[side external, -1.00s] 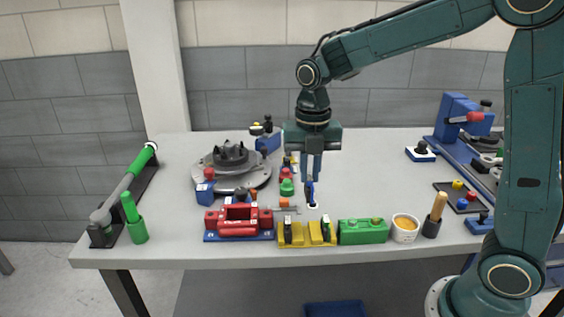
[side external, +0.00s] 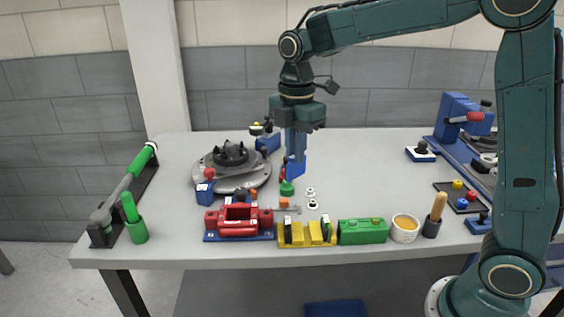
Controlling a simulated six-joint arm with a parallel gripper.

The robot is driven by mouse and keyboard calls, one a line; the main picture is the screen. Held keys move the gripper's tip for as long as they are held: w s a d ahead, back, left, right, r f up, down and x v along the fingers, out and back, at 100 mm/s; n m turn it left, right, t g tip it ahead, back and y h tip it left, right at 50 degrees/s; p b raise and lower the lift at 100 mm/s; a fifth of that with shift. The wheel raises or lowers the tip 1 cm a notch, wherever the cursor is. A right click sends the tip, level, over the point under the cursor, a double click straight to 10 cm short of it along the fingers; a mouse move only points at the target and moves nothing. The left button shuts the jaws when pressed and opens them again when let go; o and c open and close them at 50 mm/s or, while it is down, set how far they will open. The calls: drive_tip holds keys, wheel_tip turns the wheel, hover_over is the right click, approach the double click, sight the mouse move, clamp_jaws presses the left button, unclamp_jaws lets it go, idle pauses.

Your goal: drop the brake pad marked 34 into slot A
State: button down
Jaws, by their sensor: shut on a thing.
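My gripper (side external: 296,172) is above the middle of the table, fingers pointing down, behind the yellow rack. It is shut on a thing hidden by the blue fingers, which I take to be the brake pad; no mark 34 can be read. The red caliper (side external: 238,229) stands on a blue base at the front, left of and below my gripper. The yellow rack (side external: 308,240) right of it has upright dividers and dark plates in it. No letter A is readable, so I cannot tell which opening is slot A.
A green block (side external: 362,232), a white cup (side external: 404,229) and a dark holder (side external: 431,228) line the front edge. A brake disc (side external: 231,172) lies behind the caliper. A green button (side external: 286,188) and two small white pieces (side external: 312,204) are under my gripper.

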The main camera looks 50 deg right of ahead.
drive_tip(key=w+a+n, duration=0.3)
drive_tip(key=w+n, duration=0.3)
drive_tip(key=n, duration=0.8)
drive_tip(key=w+a+n, duration=0.4)
drive_tip(key=w+n, duration=0.2)
drive_tip(key=n, duration=0.8)
drive_tip(key=shift+d+f, duration=0.15)
drive_tip(key=shift+f, duration=2.6)
drive_tip(key=shift+f, duration=0.1)
drive_tip(key=shift+f, duration=2.15)
drive_tip(key=shift+f, duration=0.2)
